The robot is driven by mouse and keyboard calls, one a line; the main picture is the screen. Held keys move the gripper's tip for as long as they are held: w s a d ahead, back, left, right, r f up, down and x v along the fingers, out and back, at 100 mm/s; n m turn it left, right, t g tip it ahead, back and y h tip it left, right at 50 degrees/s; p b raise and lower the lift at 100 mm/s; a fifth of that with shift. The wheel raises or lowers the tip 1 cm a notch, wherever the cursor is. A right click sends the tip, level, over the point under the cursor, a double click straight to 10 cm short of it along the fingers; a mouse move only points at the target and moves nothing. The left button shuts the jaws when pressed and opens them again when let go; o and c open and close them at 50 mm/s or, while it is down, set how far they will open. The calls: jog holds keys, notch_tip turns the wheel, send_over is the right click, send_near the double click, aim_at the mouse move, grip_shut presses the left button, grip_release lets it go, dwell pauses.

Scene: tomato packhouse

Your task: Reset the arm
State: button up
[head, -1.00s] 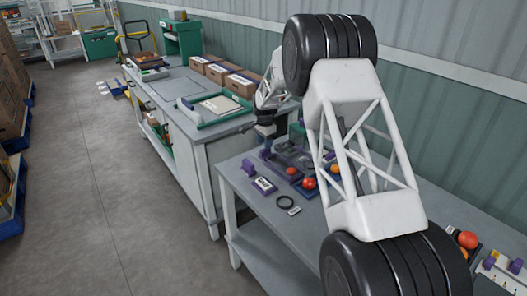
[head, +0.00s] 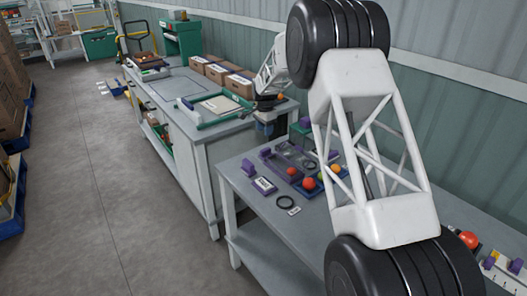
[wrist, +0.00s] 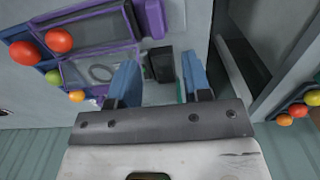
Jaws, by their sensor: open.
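My gripper (wrist: 160,75) shows in the wrist view with its two blue-tipped fingers apart and nothing between them. It hangs above the grey worktable (wrist: 185,22), over a dark block (wrist: 161,64) beside the purple-edged trays. In the head view my arm reaches from the front right toward the back. Its far end is by the gap between the worktable (head: 240,190) and the longer bench, with the fingers small and hard to make out.
A red tomato (head: 309,184) and smaller fruit lie in trays on the worktable. Cardboard boxes (head: 240,83) stand on the bench (head: 200,90).

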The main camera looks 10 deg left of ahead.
jog(key=shift+r, duration=0.15)
jog(key=s+d+r+n, duration=0.1)
jog(key=s+d+r, duration=0.6)
jog(key=s, duration=0.3)
jog(key=s+d+r+n+t, duration=0.1)
jog(key=s+d+r+n, duration=0.1)
jog(key=s+d+r, duration=0.6)
jog(key=s+d+r+n, duration=0.1)
jog(key=s+d+r, duration=0.55)
jog(key=s, duration=0.45)
jog(key=s+d+f+n, duration=0.1)
jog(key=s+d, duration=0.2)
jog(key=s, duration=0.9)
jog(key=s+d+f+n+t, duration=0.1)
jog(key=s+d, duration=0.3)
jog(key=s, duration=0.8)
jog(key=s+d+f+n, duration=0.1)
jog(key=s+d+n, duration=0.1)
jog(key=s, duration=1.1)
jog(key=shift+d+n+t, duration=0.3)
jog(key=shift+d+n, duration=0.1)
jog(key=shift+d, duration=0.45)
